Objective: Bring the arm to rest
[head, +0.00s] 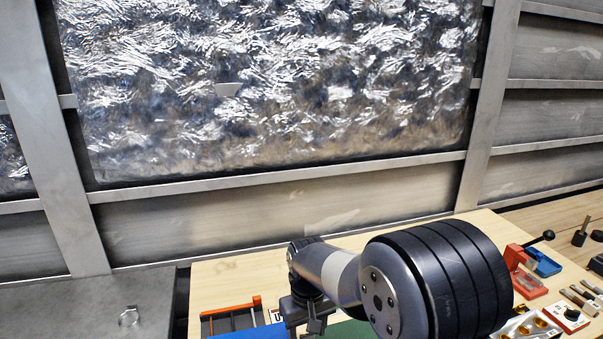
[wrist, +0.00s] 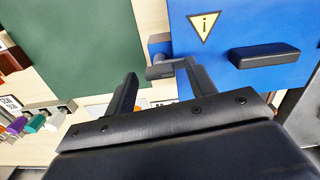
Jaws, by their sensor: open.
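My arm reaches across the lower middle of the head view, and its large dark joint covers part of the bench. My gripper (head: 304,318) points down over the bench; its tips are hard to see there. In the wrist view my gripper (wrist: 160,88) is open, with its two black fingers apart. A small dark grey part beside the blue panel (wrist: 222,72) shows between and beyond the fingers; I cannot tell whether they touch it. Nothing is seen held.
The blue panel bears a yellow triangle sign (wrist: 204,25) and a black handle (wrist: 264,55). A green mat (wrist: 75,45) lies left of it. Red and blue tools (head: 530,262) stand at the bench's right. A grey surface (head: 75,310) with a clear ring lies left.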

